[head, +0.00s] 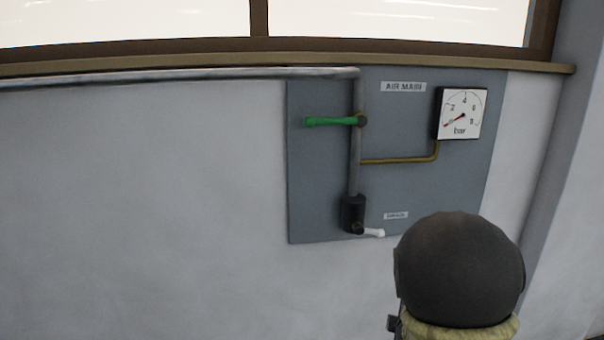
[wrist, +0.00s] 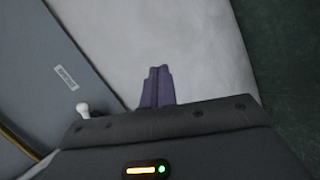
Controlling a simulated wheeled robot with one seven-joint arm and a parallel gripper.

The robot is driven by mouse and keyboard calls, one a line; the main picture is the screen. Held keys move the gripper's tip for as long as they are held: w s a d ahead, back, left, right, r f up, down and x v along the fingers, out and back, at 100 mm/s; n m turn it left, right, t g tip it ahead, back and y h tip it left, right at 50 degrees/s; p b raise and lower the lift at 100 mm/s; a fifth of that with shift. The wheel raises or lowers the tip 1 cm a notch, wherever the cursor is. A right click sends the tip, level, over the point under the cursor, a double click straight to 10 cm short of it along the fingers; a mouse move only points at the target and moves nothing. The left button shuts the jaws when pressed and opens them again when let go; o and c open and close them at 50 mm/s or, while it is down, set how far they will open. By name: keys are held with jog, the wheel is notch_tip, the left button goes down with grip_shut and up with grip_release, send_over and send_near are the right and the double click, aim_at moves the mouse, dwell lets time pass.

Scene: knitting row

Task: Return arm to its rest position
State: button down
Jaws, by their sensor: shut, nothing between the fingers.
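My gripper (wrist: 158,88) shows in the wrist view with its two dark purple fingers together and nothing between them. It points past the edge of the grey wall panel, over the pale wall and away from the fittings. In the head view the gripper itself is hidden; a dark rounded part of my arm fills the lower right, just below the panel's lower right part.
The grey panel (head: 310,200) bears a green lever (head: 330,122) lying horizontal, a pressure gauge (head: 461,114), and a small white handle (head: 374,233), also in the wrist view (wrist: 83,110). A pipe (head: 180,76) runs under the window. The wall at left is bare.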

jog(key=s+a+m+g+y, duration=0.1)
jog(key=s+a+m+g, duration=0.3)
jog(key=s+m, duration=0.4)
jog(key=s+a+m+g+y, duration=0.1)
jog(key=s+a+m+g, duration=0.25)
jog(key=s+m, duration=0.5)
notch_tip(320, 180, up, 26)
jog(key=s+n+p, duration=0.1)
jog(key=n+p, duration=0.1)
jog(key=p, duration=2.4)
jog(key=shift+s+a+f, duration=0.2)
jog(key=shift+a+f, duration=0.05)
jog(key=shift+a, duration=0.1)
jog(key=c, duration=1.5)
grip_release()
jog(key=shift+o, duration=0.2)
jog(key=w+d+f+n+t+y+b, duration=0.2)
jog(key=w+d+f+n+t+b, duration=0.1)
jog(key=w+n, duration=0.3)
jog(key=w+d+f+n+t+y+b, duration=0.2)
jog(key=w+d+f+n+t+b, duration=0.2)
jog(key=w+n, duration=0.3)
jog(key=w+d+f+n+t+y+b, duration=0.2)
jog(key=w+d+f+n+t+b, duration=0.2)
jog(key=w, duration=0.5)
jog(key=shift+f+n+t+b, duration=0.25)
jog(key=shift+n+t+b, duration=0.4)
jog(key=shift+n+t, duration=0.4)
